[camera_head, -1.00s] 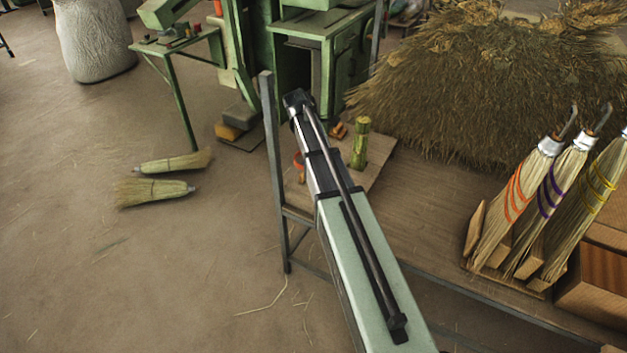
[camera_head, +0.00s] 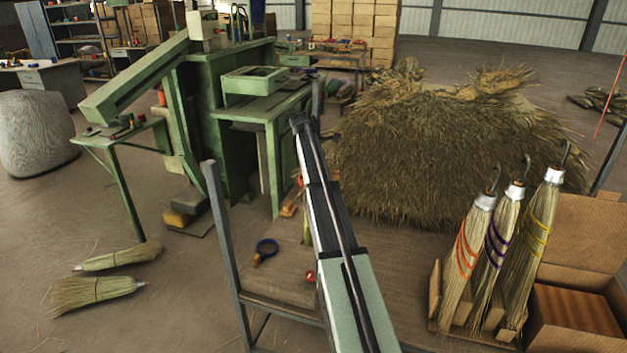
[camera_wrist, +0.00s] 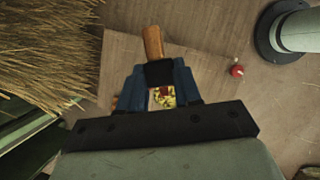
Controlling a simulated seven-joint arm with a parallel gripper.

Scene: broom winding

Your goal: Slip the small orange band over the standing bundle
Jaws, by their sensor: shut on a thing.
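The yellow-green top of the standing bundle (camera_wrist: 161,102) shows between and below the fingers. In the head view a narrow strip of the bundle (camera_head: 306,232) shows, upright, beside my arm; the arm hides the rest and the gripper. Whether the band is around the bundle or only above it, I cannot tell.
A brown wooden piece (camera_wrist: 153,42) lies beyond the fingers. A straw heap (camera_head: 450,150) is behind, and several banded brooms (camera_head: 465,250) stand right.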

